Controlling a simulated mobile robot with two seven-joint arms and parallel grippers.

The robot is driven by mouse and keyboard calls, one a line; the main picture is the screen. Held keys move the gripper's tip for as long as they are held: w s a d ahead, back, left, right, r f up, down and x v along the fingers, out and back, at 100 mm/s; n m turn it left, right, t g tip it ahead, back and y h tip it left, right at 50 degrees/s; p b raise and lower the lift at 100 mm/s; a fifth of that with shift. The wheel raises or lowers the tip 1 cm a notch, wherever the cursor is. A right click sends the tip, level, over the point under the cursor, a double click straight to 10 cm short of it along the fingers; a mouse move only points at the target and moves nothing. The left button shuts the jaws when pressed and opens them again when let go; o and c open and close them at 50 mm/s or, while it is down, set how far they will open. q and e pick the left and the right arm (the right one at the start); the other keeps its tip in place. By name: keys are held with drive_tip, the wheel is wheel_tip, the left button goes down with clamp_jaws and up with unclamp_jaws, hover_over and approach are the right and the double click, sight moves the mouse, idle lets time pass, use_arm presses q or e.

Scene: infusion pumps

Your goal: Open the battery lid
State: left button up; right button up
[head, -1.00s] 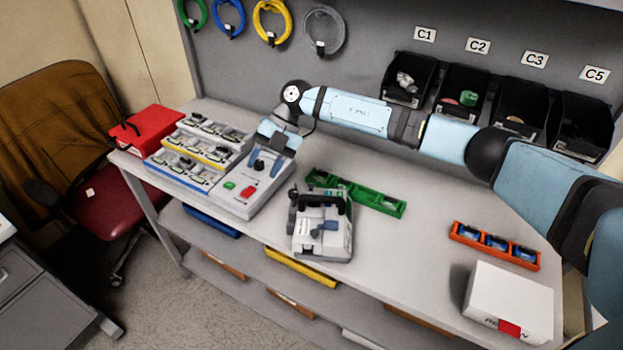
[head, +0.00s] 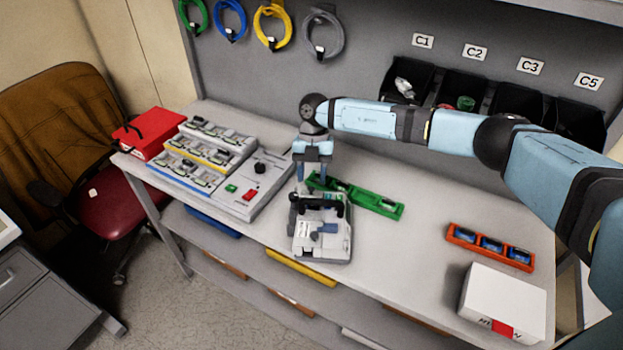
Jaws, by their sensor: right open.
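The infusion pump (head: 336,241) stands on the workbench near its front edge, a light grey box with a black carry handle on top. A small blue-grey part (head: 326,229) shows on its upper face and may be the battery lid or its latch; I cannot tell if it is shut. My right gripper (head: 312,184) points down just behind the pump, above its rear edge. Its fingers are apart and hold nothing visible. Whether the fingertips touch the pump is hard to tell. My left gripper is out of view.
A green tray (head: 376,202) lies right behind the pump. A grey station with a red button (head: 250,195) and battery racks (head: 205,148) stand to the left. An orange tray (head: 490,246) and a white box (head: 503,302) are at the right. Bench between is clear.

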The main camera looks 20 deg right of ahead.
sight(312, 190)
drive_tip(key=shift+x, duration=1.3)
clamp_jaws()
